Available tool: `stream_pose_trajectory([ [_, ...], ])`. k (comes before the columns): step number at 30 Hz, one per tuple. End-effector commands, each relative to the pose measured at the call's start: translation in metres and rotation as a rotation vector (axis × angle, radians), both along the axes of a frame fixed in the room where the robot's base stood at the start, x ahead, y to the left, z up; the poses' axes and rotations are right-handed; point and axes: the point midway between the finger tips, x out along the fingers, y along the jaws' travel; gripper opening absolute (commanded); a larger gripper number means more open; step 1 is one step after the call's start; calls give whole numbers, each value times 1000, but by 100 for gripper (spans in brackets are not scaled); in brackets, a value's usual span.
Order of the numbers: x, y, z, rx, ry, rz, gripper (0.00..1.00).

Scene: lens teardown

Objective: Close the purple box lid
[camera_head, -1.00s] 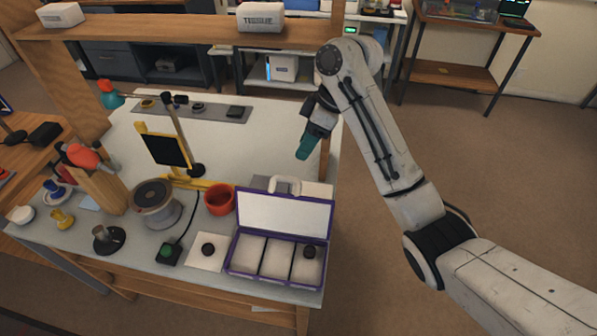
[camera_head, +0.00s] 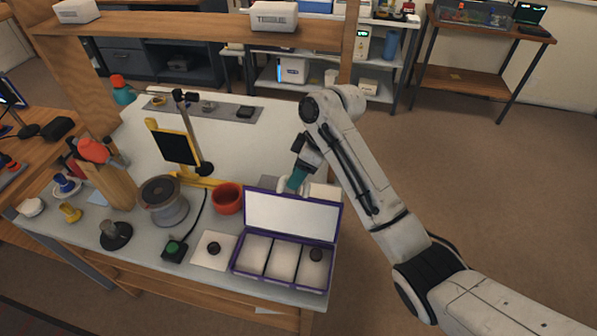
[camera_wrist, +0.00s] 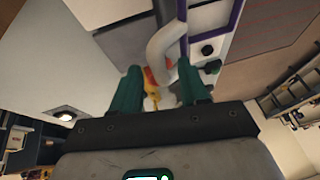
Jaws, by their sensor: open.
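The purple box (camera_head: 334,262) stands at the front right of the table with its lid (camera_head: 292,215) raised, pale inner face toward me. A white curved handle (camera_head: 282,187) shows behind the lid's upper edge. My gripper (camera_head: 297,181), with teal fingers, is just behind that edge, at the handle. In the wrist view, the fingers of my gripper (camera_wrist: 159,68) are apart and the handle (camera_wrist: 160,52) shows in the gap between them. I cannot tell whether the fingers touch the handle.
The box tray has three compartments, with a black round part (camera_head: 316,255) in the right one. A red-orange bowl (camera_head: 227,198) stands left of the lid. A white pad (camera_head: 207,262) with a dark ring lies left of the box.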

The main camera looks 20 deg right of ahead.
Motion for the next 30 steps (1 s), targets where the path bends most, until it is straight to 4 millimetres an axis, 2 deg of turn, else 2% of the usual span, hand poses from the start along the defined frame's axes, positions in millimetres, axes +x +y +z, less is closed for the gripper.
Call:
stream_pose_trajectory([
  [1,0,0,0,0,0,0,43],
  [15,0,0,0,0,0,0,0],
  [30,1,0,1,-2,-4,-1,0],
])
